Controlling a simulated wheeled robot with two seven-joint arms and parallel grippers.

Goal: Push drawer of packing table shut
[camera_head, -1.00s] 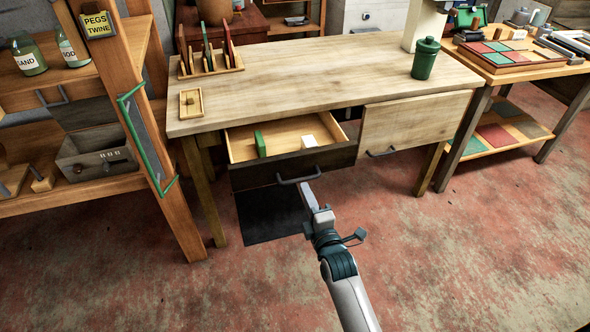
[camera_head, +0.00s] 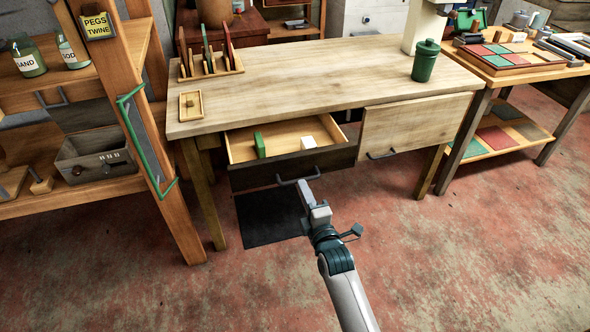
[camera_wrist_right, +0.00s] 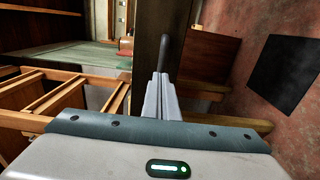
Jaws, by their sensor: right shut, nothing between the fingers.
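The packing table (camera_head: 320,78) has a light wooden top. Its left drawer (camera_head: 290,168) is pulled out, with a dark front and a grey bar handle (camera_head: 299,178). A green block (camera_head: 259,145) and a white block (camera_head: 309,142) lie inside it. My right gripper (camera_head: 304,190) is shut and empty, with its fingertips at the handle in the head view; I cannot tell if they touch. In the right wrist view the shut fingers (camera_wrist_right: 161,95) point at the dark drawer front (camera_wrist_right: 150,55), with the handle's end-on bar (camera_wrist_right: 163,50) just beyond the tips. My left gripper is not in view.
The table's right drawer (camera_head: 415,124) is closed. A green lidded cup (camera_head: 425,60) and a rack of upright boards (camera_head: 211,65) stand on top. A shelf (camera_head: 75,195) stands at left, and a side table (camera_head: 515,68) at right. A dark mat (camera_head: 270,217) lies below the open drawer.

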